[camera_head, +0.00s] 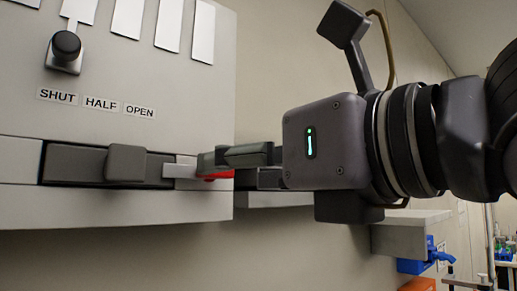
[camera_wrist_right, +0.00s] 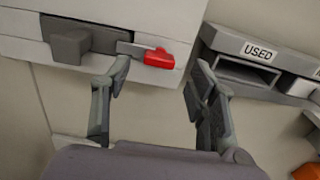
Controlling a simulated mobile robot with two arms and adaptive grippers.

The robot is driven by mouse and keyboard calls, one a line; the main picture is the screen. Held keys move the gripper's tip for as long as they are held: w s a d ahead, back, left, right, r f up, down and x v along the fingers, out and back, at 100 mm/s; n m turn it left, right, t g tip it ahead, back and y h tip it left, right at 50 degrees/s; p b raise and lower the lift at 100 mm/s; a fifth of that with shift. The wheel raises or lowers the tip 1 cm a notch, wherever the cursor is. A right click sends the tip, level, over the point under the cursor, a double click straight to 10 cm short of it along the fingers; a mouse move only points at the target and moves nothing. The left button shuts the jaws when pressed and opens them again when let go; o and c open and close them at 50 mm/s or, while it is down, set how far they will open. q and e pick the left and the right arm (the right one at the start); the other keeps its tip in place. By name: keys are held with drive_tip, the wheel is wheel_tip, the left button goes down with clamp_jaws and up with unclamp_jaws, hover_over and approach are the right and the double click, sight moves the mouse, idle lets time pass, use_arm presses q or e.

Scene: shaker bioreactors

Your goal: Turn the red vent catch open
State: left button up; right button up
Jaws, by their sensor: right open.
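The red vent catch (camera_wrist_right: 159,58) is a small red block on the end of a pale metal bar (camera_wrist_right: 130,48), at the lower right of the grey cabinet front. In the wrist view it lies ahead of my open right gripper (camera_wrist_right: 161,72), between the lines of the two fingers and nearer the left one. In the head view my right gripper (camera_head: 222,160) reaches in from the right, and its fingers hide most of the catch (camera_head: 218,175). Nothing is held between the fingers. Contact with the catch cannot be told. My left gripper is not in view.
A dark recessed panel with a grey block handle (camera_head: 125,162) lies left of the catch. Above are SHUT, HALF and OPEN labels (camera_head: 100,102) and a black knob (camera_head: 66,46). A grey shelf labelled USED (camera_wrist_right: 245,72) stands to the right.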

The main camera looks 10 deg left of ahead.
drive_tip(key=shift+p+x, duration=0.7)
drive_tip(key=shift+x, duration=1.7)
drive_tip(key=c, duration=1.2)
drive_tip(key=shift+o, duration=0.2)
drive_tip(key=n+b, duration=0.3)
drive_tip(key=n, duration=0.6)
drive_tip(key=n+b, duration=0.4)
drive_tip(key=n, duration=0.5)
drive_tip(key=shift+s+f, duration=0.1)
drive_tip(key=shift+f, duration=0.15)
drive_tip(key=shift+a, duration=0.1)
